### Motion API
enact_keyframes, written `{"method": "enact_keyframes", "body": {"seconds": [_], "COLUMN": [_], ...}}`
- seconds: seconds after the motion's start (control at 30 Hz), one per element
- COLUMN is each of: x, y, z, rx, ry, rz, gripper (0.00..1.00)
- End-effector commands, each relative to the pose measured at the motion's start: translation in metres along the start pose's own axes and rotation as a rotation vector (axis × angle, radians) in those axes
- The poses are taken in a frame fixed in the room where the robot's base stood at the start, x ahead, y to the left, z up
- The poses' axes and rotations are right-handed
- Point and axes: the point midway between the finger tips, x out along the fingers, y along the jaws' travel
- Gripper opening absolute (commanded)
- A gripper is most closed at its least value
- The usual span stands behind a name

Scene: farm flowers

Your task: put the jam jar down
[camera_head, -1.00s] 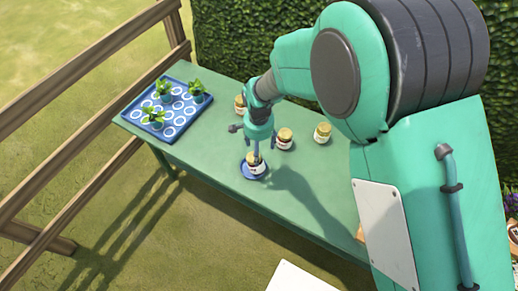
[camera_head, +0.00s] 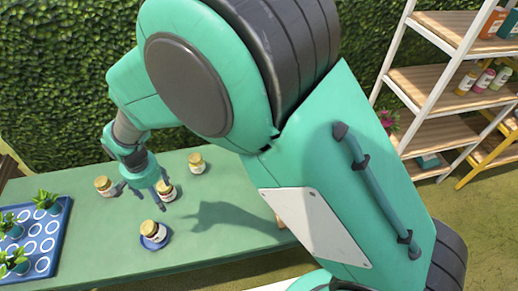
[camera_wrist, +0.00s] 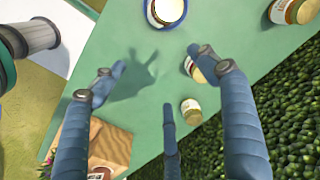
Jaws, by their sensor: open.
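A jam jar (camera_head: 153,228) with a pale gold lid stands upright on a round blue saucer (camera_head: 166,240) on the green table (camera_head: 228,242). In the wrist view this jar (camera_wrist: 167,9) and saucer (camera_wrist: 148,14) are at the top edge, partly cut off. My gripper (camera_head: 150,187) is open and empty, above the table and apart from this jar. In the wrist view its fingers (camera_wrist: 160,72) are spread with bare table between them. Another jar (camera_head: 166,192) shows just behind the gripper; in the wrist view a finger partly hides it.
Two more jars stand at the back left (camera_head: 104,186) and back right (camera_head: 196,163) of the table. A blue tray (camera_head: 62,222) with potted plants is at the left. A hedge (camera_head: 50,90) rises behind, and a shelf rack (camera_head: 440,80) stands at the right.

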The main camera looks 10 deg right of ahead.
Motion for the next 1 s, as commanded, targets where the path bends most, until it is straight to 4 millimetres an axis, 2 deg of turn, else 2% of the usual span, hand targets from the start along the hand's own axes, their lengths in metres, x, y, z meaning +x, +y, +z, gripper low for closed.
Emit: {"method": "enact_keyframes", "body": {"seconds": [0.03,0.2,0.47,0.6,0.77,1.0], "x": [-0.021,-0.082,-0.164,-0.202,-0.238,-0.281], "y": [0.015,0.067,0.154,0.201,0.255,0.328], "z": [-0.01,-0.033,-0.046,-0.043,-0.031,0.001], "rx": [0.002,-0.013,-0.038,-0.051,-0.066,-0.091], "ry": [0.013,0.052,0.123,0.164,0.214,0.292], "rz": [-0.012,-0.042,-0.073,-0.082,-0.084,-0.074], "gripper": [0.74,0.74,0.74,0.74,0.74,0.74]}}
